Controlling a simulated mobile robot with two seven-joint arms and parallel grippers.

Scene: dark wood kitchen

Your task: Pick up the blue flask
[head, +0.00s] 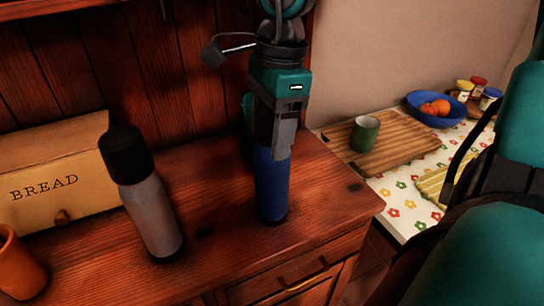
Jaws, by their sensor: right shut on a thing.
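The blue flask (271,185) stands upright on the dark wood counter, near its right end. My right gripper (274,132) comes down on it from above and is shut on its upper part. The gripper hides the flask's top. The flask's base appears to rest on the counter, though I cannot tell whether there is a small gap. My left gripper is not in view.
A grey flask with a black cap (148,205) stands to the left. Right of the counter, a lower table holds a cutting board (400,142), a green mug (364,133) and a blue fruit bowl (436,112).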

